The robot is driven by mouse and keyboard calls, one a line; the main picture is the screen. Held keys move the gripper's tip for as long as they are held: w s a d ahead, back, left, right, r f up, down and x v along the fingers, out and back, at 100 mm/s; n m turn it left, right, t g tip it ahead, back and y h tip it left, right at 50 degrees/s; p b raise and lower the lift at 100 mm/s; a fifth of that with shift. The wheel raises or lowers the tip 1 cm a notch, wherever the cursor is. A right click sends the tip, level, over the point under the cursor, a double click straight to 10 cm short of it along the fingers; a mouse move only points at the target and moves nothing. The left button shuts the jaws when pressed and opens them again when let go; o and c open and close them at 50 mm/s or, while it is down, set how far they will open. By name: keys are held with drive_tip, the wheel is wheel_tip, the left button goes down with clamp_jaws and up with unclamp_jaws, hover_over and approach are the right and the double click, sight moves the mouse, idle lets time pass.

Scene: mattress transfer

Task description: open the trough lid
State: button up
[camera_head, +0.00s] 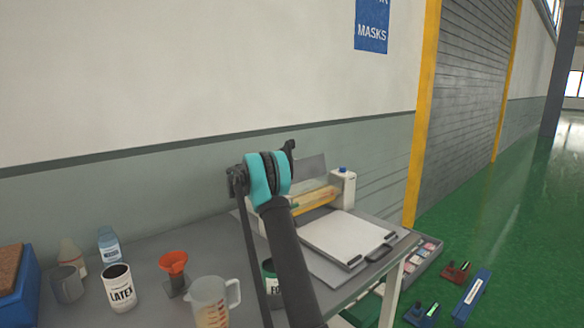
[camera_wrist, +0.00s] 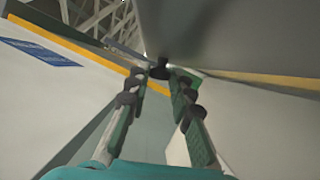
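The trough (camera_head: 318,197) stands at the back of the grey table, with a yellowish edge. A grey panel, which looks like its lid (camera_head: 311,169), stands raised and tilted behind it. In the wrist view the grey lid (camera_wrist: 235,35) fills the upper right, close past the fingers. My gripper (camera_wrist: 159,73) has its two fingers reaching forward, with a small dark knob-like part between or just beyond the tips. Whether they press on it is unclear. In the head view my teal wrist hides most of the gripper (camera_head: 290,150), which is at the lid's left upper corner.
A white board (camera_head: 340,238) lies in front. A latex cup (camera_head: 118,287), an orange funnel (camera_head: 173,262) and a measuring jug (camera_head: 212,302) stand at left. The wall is close behind the table.

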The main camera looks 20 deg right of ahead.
clamp_jaws()
drive_tip(key=shift+s+d+r+m, duration=0.25)
drive_tip(key=shift+s+r+m, duration=0.15)
drive_tip(key=shift+s+m, duration=0.25)
drive_tip(key=o, duration=0.9)
unclamp_jaws()
drive_tip(key=shift+c, duration=0.2)
drive_tip(key=shift+a, duration=0.15)
drive_tip(key=a, duration=1.1)
drive_tip(key=shift+w+a+f, duration=0.25)
drive_tip(key=shift+a+f, duration=0.1)
